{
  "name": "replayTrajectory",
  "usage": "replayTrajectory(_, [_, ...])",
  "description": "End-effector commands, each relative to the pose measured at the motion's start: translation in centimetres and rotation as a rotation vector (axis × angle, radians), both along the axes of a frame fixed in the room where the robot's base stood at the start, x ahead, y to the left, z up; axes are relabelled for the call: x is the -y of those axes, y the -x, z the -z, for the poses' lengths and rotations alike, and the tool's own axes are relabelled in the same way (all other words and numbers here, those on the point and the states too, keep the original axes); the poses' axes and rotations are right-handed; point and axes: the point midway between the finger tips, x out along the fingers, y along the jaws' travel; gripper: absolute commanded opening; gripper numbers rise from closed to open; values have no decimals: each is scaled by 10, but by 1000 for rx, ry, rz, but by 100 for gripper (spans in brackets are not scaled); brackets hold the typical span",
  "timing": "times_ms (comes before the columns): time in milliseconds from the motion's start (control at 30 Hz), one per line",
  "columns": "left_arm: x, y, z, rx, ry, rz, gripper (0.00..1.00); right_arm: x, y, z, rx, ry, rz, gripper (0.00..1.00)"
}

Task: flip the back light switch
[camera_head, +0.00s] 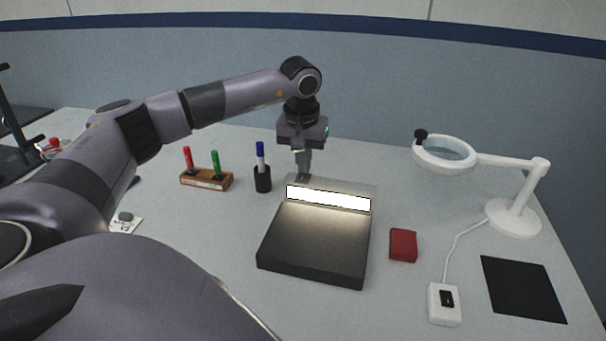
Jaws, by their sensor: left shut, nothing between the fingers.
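A dark box-shaped housing (313,243) sits on the table with a bright white light strip (328,198) along its back; the strip is lit. A grey metal back part (355,187) rises behind the strip. My left gripper (303,177) points down at the back left corner of this housing, shut and empty. Its fingertips are at or just above the back part; I cannot tell whether they touch. No switch shows clearly on the housing; the fingers cover part of that corner. A white switch box (445,304) with a black rocker lies at the front right, wired to the ring lamp.
A white ring lamp (513,216) stands at the right, with a black mat (522,289) in front of it. A red block (403,246) lies right of the housing. A black pen cup (263,181) and a wooden marker holder (206,181) stand left of the gripper.

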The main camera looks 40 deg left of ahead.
Motion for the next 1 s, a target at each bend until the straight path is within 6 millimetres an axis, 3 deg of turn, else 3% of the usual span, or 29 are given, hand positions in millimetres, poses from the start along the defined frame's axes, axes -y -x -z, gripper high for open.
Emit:
replayTrajectory(467, [1, 1, 3, -5, 0, 1, 0, 0, 0, -1, 0, 0, 0, 82])
replayTrajectory(1000, [0, 0, -42, -1, 0, 1, 0, 0, 0, -40, 0, 0, 0, 82])
